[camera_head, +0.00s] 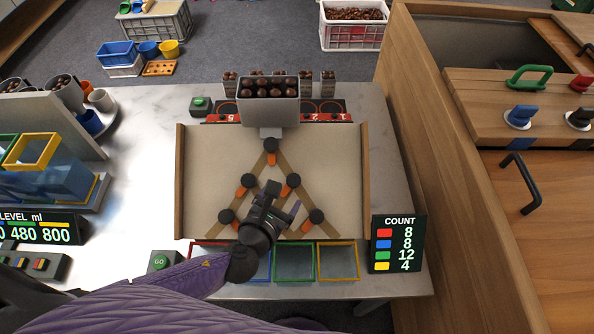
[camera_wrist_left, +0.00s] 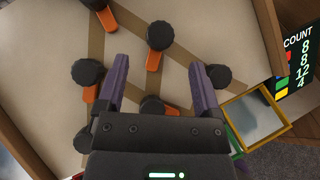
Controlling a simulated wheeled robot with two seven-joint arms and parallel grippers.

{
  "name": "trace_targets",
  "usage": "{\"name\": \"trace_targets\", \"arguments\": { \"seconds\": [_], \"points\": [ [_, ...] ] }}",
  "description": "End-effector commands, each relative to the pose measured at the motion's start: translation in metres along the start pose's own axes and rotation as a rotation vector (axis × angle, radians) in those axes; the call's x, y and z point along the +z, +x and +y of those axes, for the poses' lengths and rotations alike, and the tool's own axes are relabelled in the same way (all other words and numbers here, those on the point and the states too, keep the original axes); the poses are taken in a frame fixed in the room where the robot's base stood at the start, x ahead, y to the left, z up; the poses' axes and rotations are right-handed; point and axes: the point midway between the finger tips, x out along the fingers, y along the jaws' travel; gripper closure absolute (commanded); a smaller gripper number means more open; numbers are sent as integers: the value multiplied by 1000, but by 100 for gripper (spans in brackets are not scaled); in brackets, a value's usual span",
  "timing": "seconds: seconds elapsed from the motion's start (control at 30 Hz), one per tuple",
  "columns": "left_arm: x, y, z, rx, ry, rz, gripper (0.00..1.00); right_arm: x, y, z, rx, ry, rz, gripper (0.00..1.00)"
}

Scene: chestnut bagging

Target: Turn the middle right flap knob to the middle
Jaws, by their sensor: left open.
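The middle right flap knob (camera_head: 293,180) is black and round, with an orange flap pointing down and left. It also shows in the left wrist view (camera_wrist_left: 160,35), just beyond the fingertips and apart from them. My left gripper (camera_wrist_left: 158,67) is open and empty over the lower middle of the sloped board. In the head view my left gripper (camera_head: 280,204) is below the middle right knob. The middle left knob (camera_head: 247,181) and top knob (camera_head: 270,145) stand clear. The bottom middle knob is hidden by the gripper in the head view. My right gripper is not in view.
Bottom knobs stand left (camera_head: 227,217) and right (camera_head: 316,216) of my gripper. A hopper of chestnuts (camera_head: 268,108) tops the board (camera_head: 345,160). Colored bins (camera_head: 338,262) line its lower edge. A count panel (camera_head: 397,244) stands right, near a wooden cabinet (camera_head: 430,150).

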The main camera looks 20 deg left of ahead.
Motion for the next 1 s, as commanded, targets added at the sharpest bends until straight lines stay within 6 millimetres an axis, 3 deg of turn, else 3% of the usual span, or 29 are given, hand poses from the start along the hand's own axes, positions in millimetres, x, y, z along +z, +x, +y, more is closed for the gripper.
{"name": "trace_targets", "arguments": {
  "seconds": [0.1,0.3,0.67,1.0],
  "points": [
    [-3,33,0,3,-2,-1,16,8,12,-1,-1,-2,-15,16],
    [-3,64,0,1,-4,1,16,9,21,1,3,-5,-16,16],
    [-1,71,0,0,-5,2,16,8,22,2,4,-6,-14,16],
    [-1,71,0,0,-5,2,86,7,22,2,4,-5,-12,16]
  ]
}}
